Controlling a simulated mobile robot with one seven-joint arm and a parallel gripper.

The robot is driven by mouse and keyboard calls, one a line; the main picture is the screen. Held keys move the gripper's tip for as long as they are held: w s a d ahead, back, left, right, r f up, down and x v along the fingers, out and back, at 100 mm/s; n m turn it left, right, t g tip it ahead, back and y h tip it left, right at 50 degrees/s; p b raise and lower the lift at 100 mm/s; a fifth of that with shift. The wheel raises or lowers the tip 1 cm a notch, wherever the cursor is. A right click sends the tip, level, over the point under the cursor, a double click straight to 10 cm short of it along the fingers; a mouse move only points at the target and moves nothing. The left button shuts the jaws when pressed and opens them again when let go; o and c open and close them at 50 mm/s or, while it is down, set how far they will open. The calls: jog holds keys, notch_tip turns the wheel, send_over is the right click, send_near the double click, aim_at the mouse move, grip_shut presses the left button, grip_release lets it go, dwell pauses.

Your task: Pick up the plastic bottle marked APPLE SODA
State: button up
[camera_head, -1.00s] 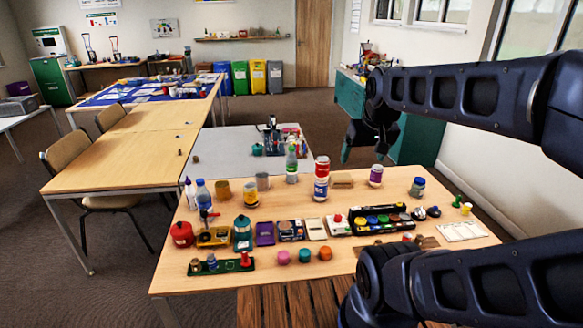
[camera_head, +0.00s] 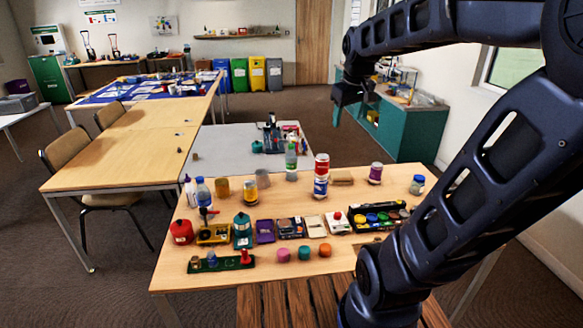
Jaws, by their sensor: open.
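A green bottle (camera_head: 291,161) with a pale label stands upright at the back of the near wooden table. A white bottle (camera_head: 190,190) and a blue bottle (camera_head: 203,191) stand at the table's back left. The lettering on all of them is too small to read, so I cannot tell which is marked APPLE SODA. My gripper (camera_head: 347,114) points down, up and to the right of the green bottle in the picture. It is open, empty and apart from everything on the table.
A red-topped can stack (camera_head: 321,172) stands right of the green bottle, and a purple jar (camera_head: 375,172) farther right. Yellow and gold cans stand to its left. Trays and small parts crowd the table's front. A grey table (camera_head: 225,150) lies behind. My arm hides the table's right side.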

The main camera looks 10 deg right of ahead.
jog(key=w+a+r+n+g, duration=0.15)
jog(key=w+n, duration=0.35)
jog(key=w, duration=1)
jog(key=n+g, duration=0.2)
jog(key=n, duration=1)
send_over(291, 145)
notch_tip(291, 145, down, 26)
jog(key=r, duration=0.1)
jog(key=shift+a+f, duration=0.4)
jog(key=shift+f, duration=0.35)
notch_tip(291, 145, down, 5)
jog(key=shift+r, duration=0.1)
jog(key=shift+w+d+f, duration=0.1)
jog(key=shift+d+f, duration=0.05)
jog(key=shift+f, duration=0.75)
jog(key=shift+d+f, duration=0.2)
jog(key=shift+f, duration=0.7)
jog(key=shift+w+d+f, duration=0.1)
jog(key=shift+d+f, duration=0.05)
jog(key=shift+f, duration=0.75)
grip_shut()
